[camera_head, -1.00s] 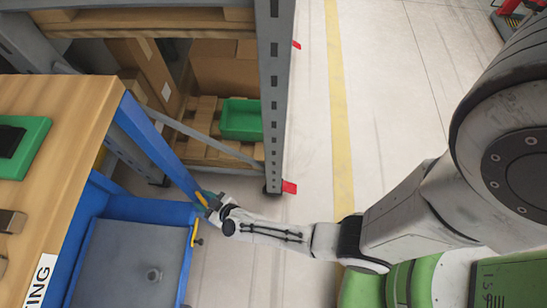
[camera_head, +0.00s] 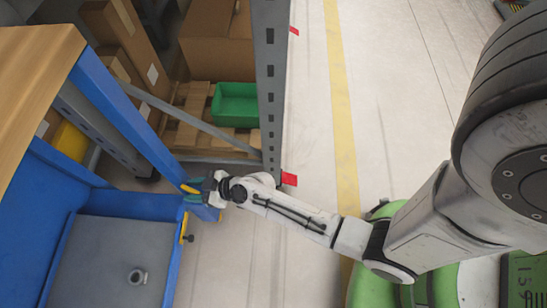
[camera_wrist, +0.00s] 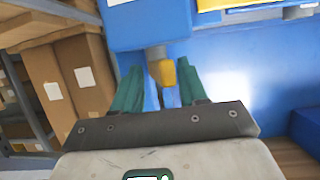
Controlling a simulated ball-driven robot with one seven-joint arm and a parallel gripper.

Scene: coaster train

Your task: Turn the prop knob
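A yellow knob (camera_wrist: 162,73) on a short grey stem shows in the wrist view, against a blue panel. My gripper (camera_wrist: 160,95) has two teal fingers spread to either side of it, with gaps between the knob and each finger. In the head view my gripper (camera_head: 193,190) is at the blue bench's corner, with a yellow piece (camera_head: 190,188) between its fingers. A second yellow piece (camera_head: 187,239) sits lower on the side of the blue tub (camera_head: 172,270). I cannot tell for sure which is the prop knob.
A wooden bench top (camera_head: 30,80) is at the left. A grey shelf post (camera_head: 270,90) stands just beyond my gripper, with a green bin (camera_head: 236,104) and cardboard boxes (camera_head: 215,45) on the shelf. Open floor with a yellow stripe (camera_head: 340,120) lies to the right.

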